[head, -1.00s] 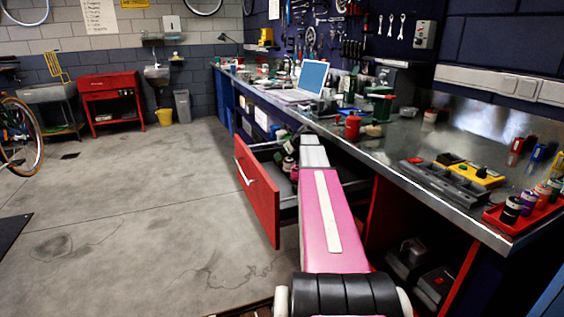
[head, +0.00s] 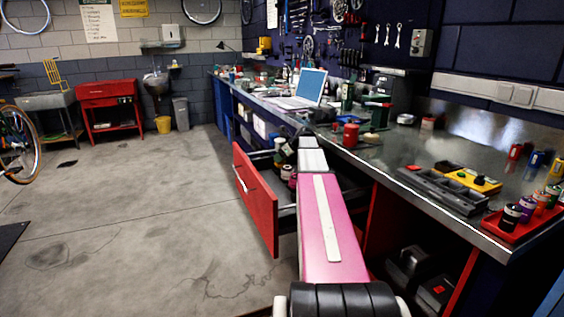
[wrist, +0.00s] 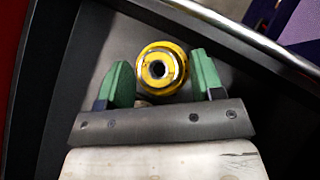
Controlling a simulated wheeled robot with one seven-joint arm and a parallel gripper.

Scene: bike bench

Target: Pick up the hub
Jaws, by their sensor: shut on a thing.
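The hub (wrist: 177,62) is a yellow round part with a dark hole in its middle, seen end-on in the wrist view. My gripper (wrist: 163,80) has its green fingers on either side of the hub and is shut on it. Behind the hub lies the dark inside of the drawer; I cannot tell whether the hub touches the drawer floor. In the head view my pink arm reaches over the open drawer, and neither hub nor fingers can be made out there.
The red-fronted drawer (head: 256,200) stands pulled out below the workbench (head: 385,165), with small bottles (head: 287,173) inside. A laptop (head: 305,92), a red can (head: 351,136), a grey tray (head: 440,188) and a red tray of bottles (head: 515,229) are on the bench.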

